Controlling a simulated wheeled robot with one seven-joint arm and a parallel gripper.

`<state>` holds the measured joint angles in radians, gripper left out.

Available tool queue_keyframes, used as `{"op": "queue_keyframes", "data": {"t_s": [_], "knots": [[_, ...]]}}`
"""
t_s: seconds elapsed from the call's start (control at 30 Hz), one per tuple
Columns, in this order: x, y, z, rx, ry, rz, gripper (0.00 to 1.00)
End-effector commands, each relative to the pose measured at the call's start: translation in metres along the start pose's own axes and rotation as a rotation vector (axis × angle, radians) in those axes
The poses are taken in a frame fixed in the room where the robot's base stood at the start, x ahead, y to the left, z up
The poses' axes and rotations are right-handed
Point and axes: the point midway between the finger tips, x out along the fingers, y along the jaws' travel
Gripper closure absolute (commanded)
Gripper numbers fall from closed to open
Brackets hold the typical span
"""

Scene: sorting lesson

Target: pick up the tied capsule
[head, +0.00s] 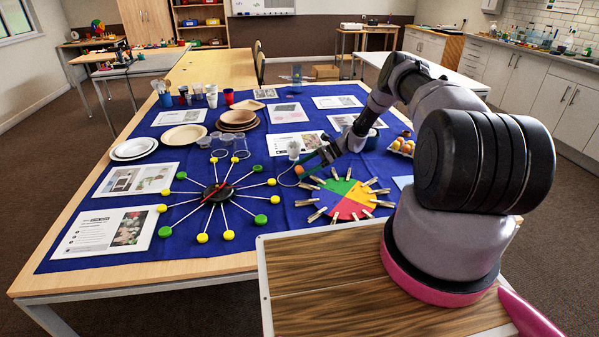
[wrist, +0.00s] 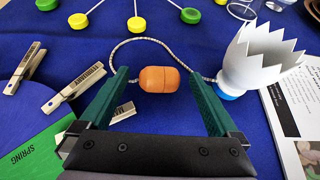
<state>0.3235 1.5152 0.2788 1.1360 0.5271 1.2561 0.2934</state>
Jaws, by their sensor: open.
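The tied capsule (wrist: 158,79) is a small orange capsule lying on the blue cloth, with a beaded cord (wrist: 143,40) looping round behind it. The cord runs to a white cup with a jagged rim (wrist: 262,60) and a blue foot, just to the right. In the head view the capsule (head: 299,170) shows as a small orange spot beside the gripper, below the white cup (head: 294,149). My gripper (wrist: 159,76) is open, its green fingers on either side of the capsule in the wrist view, with visible gaps. I cannot tell how far above the cloth the fingertips are.
A spoked model with yellow and green ends (head: 217,192) is to the left.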

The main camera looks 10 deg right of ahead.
Motion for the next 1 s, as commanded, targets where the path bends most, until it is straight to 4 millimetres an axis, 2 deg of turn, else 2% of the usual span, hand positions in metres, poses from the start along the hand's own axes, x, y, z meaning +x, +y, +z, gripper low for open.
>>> {"op": "queue_keyframes", "data": {"t_s": [0.2,0.27,0.4,0.43,0.77,0.87,1.0], "knots": [[0.001,0.000,0.000,0.000,0.001,-0.001,0.03],[0.001,0.000,0.000,0.000,0.001,-0.001,0.26],[0.001,0.000,0.000,0.000,0.001,-0.001,0.80],[0.001,0.000,0.000,0.000,0.001,-0.001,0.90],[0.000,0.000,0.001,0.000,0.001,-0.001,0.90],[-0.004,-0.001,0.009,-0.001,0.001,-0.001,0.90],[-0.017,-0.001,0.032,-0.003,0.001,-0.002,0.90]]}}
